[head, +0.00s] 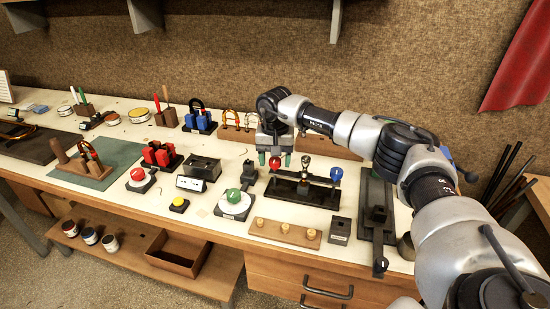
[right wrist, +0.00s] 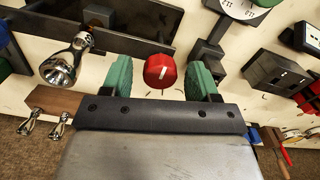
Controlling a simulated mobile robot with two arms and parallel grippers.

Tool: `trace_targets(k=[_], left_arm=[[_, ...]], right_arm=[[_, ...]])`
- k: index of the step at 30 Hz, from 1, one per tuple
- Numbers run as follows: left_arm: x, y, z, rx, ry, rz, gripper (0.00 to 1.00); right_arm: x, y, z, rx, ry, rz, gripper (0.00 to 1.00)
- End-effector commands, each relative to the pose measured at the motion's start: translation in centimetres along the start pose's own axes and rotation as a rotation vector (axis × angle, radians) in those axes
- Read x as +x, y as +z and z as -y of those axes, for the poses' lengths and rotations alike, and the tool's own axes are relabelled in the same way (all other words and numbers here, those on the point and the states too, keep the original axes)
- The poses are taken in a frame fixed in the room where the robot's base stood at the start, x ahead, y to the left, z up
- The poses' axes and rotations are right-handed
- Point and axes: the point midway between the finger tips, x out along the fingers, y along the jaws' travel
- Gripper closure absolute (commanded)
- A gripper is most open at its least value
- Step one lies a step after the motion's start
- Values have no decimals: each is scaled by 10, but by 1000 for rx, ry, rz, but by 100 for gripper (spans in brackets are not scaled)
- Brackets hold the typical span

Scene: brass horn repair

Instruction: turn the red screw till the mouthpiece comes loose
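The red screw (head: 275,163) has a round red knob with a white mark. It sits at the left end of a black puller stand (head: 318,196), with a blue knob (head: 336,174) at the other end. A metal mouthpiece (head: 304,165) stands between the knobs; it looks silver in the right wrist view (right wrist: 58,68). My right gripper (head: 274,160) is open, its green pads on either side of the red screw (right wrist: 160,71). In the right wrist view a gap shows between each pad and the knob. My left gripper is not in view.
Small mouthpieces (right wrist: 45,127) show near a brown block. The bench is crowded, with narrow bare strips.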

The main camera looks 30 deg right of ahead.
Motion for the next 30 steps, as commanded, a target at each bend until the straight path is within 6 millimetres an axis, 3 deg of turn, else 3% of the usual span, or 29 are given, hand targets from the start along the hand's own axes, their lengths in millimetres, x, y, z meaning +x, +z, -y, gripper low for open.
trace_targets(k=[1, 9, 20, 30], left_arm=[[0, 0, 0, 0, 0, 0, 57], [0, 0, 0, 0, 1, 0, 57], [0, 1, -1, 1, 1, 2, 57], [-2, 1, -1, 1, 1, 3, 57]], right_arm=[[0, 0, 0, 0, 0, 0, 48], [0, 0, 0, 0, 0, 0, 88], [-1, 0, 0, 63, -1, 0, 88], [-2, -1, 1, 318, -2, -1, 88]])
